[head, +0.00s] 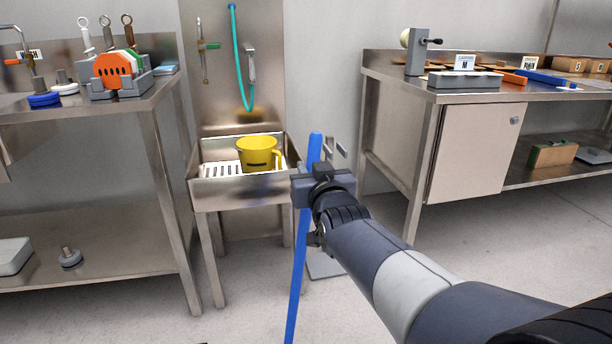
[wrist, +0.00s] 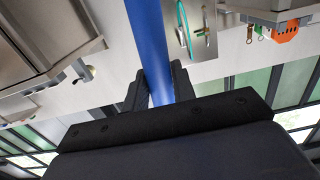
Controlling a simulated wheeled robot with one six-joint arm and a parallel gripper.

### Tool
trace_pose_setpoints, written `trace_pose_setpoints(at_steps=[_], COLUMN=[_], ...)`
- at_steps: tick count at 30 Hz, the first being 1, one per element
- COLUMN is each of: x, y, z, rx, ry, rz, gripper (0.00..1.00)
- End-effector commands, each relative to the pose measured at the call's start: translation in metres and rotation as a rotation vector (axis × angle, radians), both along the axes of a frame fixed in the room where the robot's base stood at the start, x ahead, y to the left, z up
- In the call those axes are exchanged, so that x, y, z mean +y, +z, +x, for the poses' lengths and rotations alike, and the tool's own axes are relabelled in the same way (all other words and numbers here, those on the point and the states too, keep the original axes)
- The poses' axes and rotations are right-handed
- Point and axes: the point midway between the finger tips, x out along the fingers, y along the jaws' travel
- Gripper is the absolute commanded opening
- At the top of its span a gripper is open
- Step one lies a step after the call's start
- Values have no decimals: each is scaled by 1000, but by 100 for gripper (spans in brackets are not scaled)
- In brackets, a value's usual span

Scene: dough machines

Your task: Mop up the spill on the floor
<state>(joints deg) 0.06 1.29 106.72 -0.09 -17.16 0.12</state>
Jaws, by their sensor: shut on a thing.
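A long blue pole (head: 297,270), which looks like the mop handle, stands nearly upright in the middle of the head view. Its lower end runs out of the picture, so I see no mop head. My gripper (head: 307,188) is shut on the pole in its upper part. In the wrist view the blue pole (wrist: 150,45) passes between the two dark fingers of my gripper (wrist: 158,88). No spill shows on the visible floor (head: 245,320).
A grey stand base (head: 325,266) is on the floor just behind my gripper. Steel tables stand left (head: 160,150) and right (head: 412,165). Floor shows between them.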

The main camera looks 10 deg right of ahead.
Motion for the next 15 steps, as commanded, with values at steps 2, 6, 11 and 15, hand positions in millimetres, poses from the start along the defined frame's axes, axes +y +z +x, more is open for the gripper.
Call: trace_pose_setpoints(at_steps=[2, 6, 11, 15], x=[0, 0, 0, 0], y=[-8, -8, -5, 3], z=[0, 0, 0, 0], rx=[21, 22, 21, 19], ry=[0, 0, 1, 1], rz=[-9, -9, -9, -8], gripper=[0, 0, 0, 0])
